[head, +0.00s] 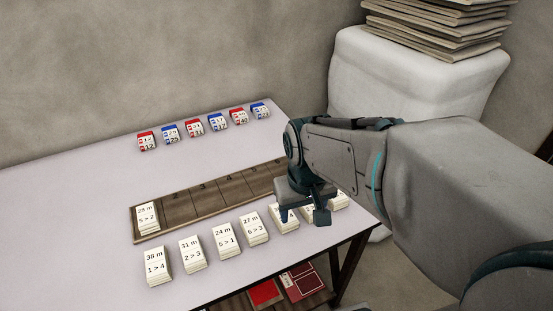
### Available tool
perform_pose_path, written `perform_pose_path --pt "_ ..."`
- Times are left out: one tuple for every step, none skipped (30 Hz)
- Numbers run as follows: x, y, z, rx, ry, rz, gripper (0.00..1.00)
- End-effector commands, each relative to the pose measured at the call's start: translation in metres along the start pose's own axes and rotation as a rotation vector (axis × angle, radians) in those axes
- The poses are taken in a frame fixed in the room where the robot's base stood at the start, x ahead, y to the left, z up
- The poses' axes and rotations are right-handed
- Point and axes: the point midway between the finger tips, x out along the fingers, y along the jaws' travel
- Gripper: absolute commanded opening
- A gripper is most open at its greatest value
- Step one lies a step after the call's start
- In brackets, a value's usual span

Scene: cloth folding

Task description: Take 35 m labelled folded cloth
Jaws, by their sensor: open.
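Folded cloths with paper labels lie in a row along the front of the table. I can read 38 m (157,267), 31 m (192,254), 24 m (225,242) and 27 m (254,229). To their right, a cloth (284,224) and others (340,199) are partly covered by my gripper and arm, and their labels cannot be read. No readable label says 35 m. My gripper (303,214) is open above the right part of this row, pointing down. The space between its fingers and what lies under it are partly hidden.
A brown slotted tray (205,206) lies behind the row, with a 28 m cloth (148,218) in its left slot. Small red and blue labelled blocks (193,129) line the back. A white covered stand (410,85) holds stacked boards (440,28). Red items (265,293) lie below the table.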

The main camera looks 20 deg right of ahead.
Motion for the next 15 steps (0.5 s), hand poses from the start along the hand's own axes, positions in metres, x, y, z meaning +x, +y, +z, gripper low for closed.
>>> perform_pose_path --pt "-0.009 0.006 -0.014 -0.011 -0.023 0.015 0.61" --pt "-0.009 0.009 -0.021 -0.022 -0.032 0.024 0.61" --pt "-0.008 0.012 -0.032 -0.039 -0.044 0.033 0.61" --pt "-0.007 0.015 -0.039 -0.051 -0.054 0.039 0.61" --pt "-0.006 0.018 -0.046 -0.063 -0.061 0.045 0.61" --pt "-0.004 0.021 -0.055 -0.077 -0.074 0.048 0.61" --pt "-0.002 0.025 -0.062 -0.090 -0.081 0.051 0.61" --pt "0.001 0.028 -0.069 -0.099 -0.089 0.051 0.61" --pt "0.004 0.032 -0.077 -0.114 -0.099 0.050 0.61" --pt "0.007 0.036 -0.083 -0.122 -0.106 0.049 0.61" --pt "0.010 0.039 -0.088 -0.130 -0.113 0.045 0.61" --pt "0.015 0.044 -0.096 -0.142 -0.121 0.040 0.61" --pt "0.019 0.048 -0.101 -0.150 -0.127 0.034 0.61" --pt "0.022 0.051 -0.106 -0.158 -0.132 0.028 0.61" --pt "0.028 0.055 -0.112 -0.167 -0.137 0.018 0.61"
